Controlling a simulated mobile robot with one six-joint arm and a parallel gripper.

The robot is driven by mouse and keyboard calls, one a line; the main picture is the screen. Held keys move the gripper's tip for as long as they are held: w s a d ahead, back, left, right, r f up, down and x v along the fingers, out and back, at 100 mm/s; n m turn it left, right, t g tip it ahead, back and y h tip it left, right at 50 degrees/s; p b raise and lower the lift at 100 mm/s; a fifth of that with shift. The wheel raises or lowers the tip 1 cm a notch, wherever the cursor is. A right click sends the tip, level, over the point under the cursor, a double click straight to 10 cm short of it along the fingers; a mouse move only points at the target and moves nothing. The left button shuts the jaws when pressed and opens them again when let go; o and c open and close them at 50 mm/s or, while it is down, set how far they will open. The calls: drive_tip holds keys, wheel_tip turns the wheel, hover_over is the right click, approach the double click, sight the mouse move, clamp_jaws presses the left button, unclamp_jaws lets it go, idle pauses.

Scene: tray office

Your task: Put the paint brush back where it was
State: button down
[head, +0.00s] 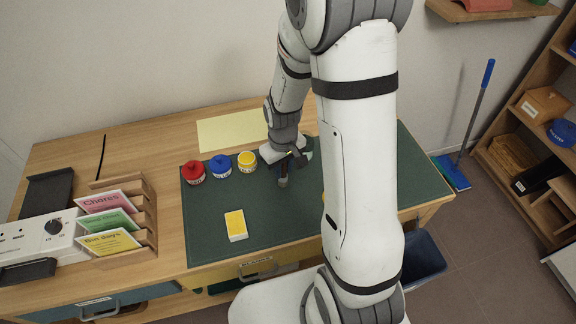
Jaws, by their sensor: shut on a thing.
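My gripper (285,167) is over the green mat (205,245), just right of the paint pots, and is shut on a thin thing. The paint brush (283,182) seems to be that thing; only a short grey-brown end shows below the fingers, and the rest is hidden. I cannot tell whether this end touches the mat. A red pot (194,172), a blue pot (221,166) and a yellow pot (247,161) stand in a row at the mat's back left.
A pale yellow sheet (228,131) lies behind the pots. A wooden card rack (140,222) and a white device (40,240) stand at left. My arm hides the mat's right-middle part.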

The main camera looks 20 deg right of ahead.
drive_tip(key=shift+f, duration=0.25)
drive_tip(key=c, duration=1.3)
unclamp_jaws()
drive_tip(key=shift+r, duration=0.15)
drive_tip(key=shift+o, duration=0.2)
wheel_tip(320, 180, up, 12)
drive_tip(key=shift+s+r, duration=0.1)
drive_tip(key=shift+r, duration=0.05)
drive_tip(key=s+r+m+t, duration=0.1)
drive_tip(key=s+r, duration=0.3)
drive_tip(key=s, duration=0.3)
drive_tip(key=s+d+r+m+t, duration=0.1)
drive_tip(key=s+r+m, duration=0.1)
drive_tip(key=s+r, duration=0.3)
drive_tip(key=shift+s+d+m, duration=0.25)
drive_tip(key=shift+s+m, duration=0.05)
drive_tip(key=shift+s, duration=0.55)
